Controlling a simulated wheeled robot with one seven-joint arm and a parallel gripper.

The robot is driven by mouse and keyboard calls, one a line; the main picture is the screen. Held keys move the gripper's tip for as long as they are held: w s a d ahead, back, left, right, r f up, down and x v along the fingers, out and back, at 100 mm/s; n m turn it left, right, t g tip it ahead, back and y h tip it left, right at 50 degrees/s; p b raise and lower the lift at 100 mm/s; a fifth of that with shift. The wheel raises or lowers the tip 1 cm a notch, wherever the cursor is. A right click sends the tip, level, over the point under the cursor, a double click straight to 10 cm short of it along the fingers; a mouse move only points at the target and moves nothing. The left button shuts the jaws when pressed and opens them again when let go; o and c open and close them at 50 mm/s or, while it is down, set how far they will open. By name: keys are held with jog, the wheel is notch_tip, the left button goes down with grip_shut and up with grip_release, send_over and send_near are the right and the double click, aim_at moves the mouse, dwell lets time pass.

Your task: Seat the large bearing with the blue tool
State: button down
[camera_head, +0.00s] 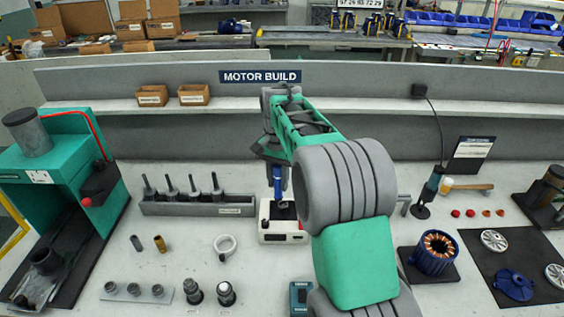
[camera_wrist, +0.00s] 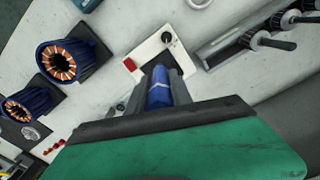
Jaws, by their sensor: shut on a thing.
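My gripper (camera_head: 278,178) is shut on a blue tool (camera_head: 304,174) and holds it upright over a white device (camera_head: 266,228) with a dark top. In the wrist view the blue tool (camera_wrist: 158,93) sits between the fingers, and the white device (camera_wrist: 146,55) with its black knob lies beyond it. I cannot tell whether the tool's lower end touches the device. A pale ring (camera_head: 225,246) lies on the bench, left of the device. I cannot tell which part is the large bearing.
A grey rack (camera_head: 160,209) of dark-handled tools stands left of the device. A green press (camera_head: 70,160) is at far left. A copper-wound blue stator (camera_head: 438,252) and a dark mat (camera_head: 530,245) are on the right. Two shafts (camera_head: 226,294) stand at the front.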

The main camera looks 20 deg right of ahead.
jog(key=f+b, duration=0.1)
jog(key=w+d+f+m+b, duration=0.2)
jog(key=shift+d+f, duration=0.25)
jog(key=shift+f, duration=0.15)
dwell(0.6)
jog(key=shift+f+b, duration=0.45)
jog(key=shift+f, duration=0.5)
dwell(1.3)
jog(key=shift+r, duration=0.15)
dwell(0.3)
jog(key=shift+r+p, duration=1.65)
jog(key=shift+r, duration=0.25)
notch_tip(320, 180, up, 11)
jog(key=p, duration=0.8)
